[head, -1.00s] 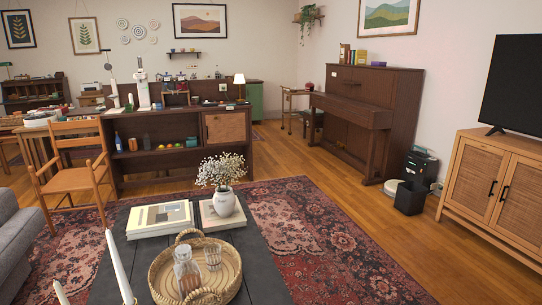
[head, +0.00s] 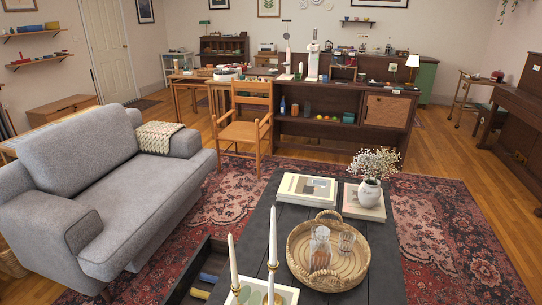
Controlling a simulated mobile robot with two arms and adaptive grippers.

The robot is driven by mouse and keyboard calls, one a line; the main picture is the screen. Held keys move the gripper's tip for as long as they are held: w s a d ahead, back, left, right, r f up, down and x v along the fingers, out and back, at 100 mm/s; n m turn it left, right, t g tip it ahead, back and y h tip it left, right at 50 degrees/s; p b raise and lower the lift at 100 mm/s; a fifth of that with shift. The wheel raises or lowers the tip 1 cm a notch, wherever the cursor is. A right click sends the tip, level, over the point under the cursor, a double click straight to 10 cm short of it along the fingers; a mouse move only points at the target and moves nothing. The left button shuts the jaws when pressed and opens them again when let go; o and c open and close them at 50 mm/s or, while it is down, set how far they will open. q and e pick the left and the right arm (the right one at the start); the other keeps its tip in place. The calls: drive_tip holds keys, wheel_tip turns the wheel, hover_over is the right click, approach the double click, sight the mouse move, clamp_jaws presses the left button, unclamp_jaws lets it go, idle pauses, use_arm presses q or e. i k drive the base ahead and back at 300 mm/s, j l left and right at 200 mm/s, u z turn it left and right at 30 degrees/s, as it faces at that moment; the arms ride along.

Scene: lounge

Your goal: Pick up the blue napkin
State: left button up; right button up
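No blue napkin can be made out for certain. A small blue item (head: 208,278) lies in an open dark drawer or tray at the left side of the black coffee table (head: 262,222). It looks rolled or folded, but it is too small to tell if it is a napkin. A yellowish item (head: 199,293) lies just in front of it. Neither of my grippers shows in the head view.
White candles (head: 272,237), a wicker tray (head: 293,262) with a glass carafe (head: 320,250), books (head: 307,188) and a flower vase (head: 369,192) stand on the coffee table. A grey sofa (head: 105,190) is at left, a wooden chair (head: 243,120) behind. Rug floor lies between sofa and table.

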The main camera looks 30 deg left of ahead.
sight(202, 276)
drive_tip(key=u, duration=1.6)
drive_tip(key=z, duration=1.9)
drive_tip(key=u, duration=1.9)
